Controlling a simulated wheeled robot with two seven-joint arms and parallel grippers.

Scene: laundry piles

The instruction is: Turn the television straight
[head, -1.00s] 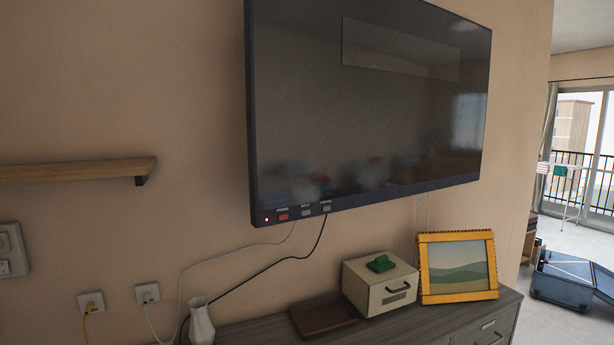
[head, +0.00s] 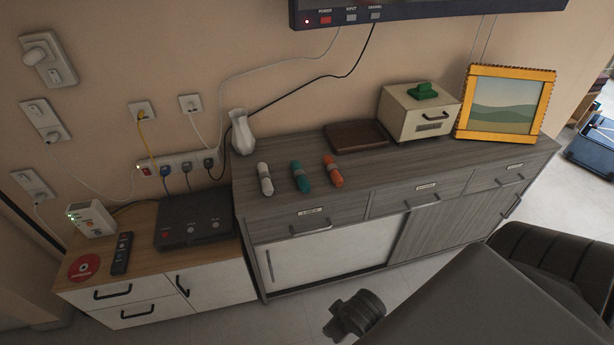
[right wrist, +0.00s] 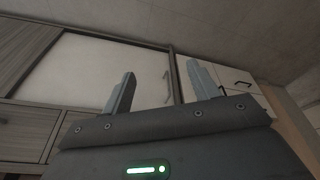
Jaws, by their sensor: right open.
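The television (head: 430,10) is on the wall at the top of the head view. Only its dark lower edge shows, with a red power button (head: 326,20) and two grey buttons beside it; its screen is cut off above. The lower edge slopes slightly up to the right. My right gripper (right wrist: 161,70) is open and empty in the right wrist view, its two fingers apart in front of cabinet doors. It is well below the television and not touching it. My left gripper is not in view.
A low cabinet (head: 145,228) stands left. Cables (head: 305,86) hang from the television. Floor in front is partly clear.

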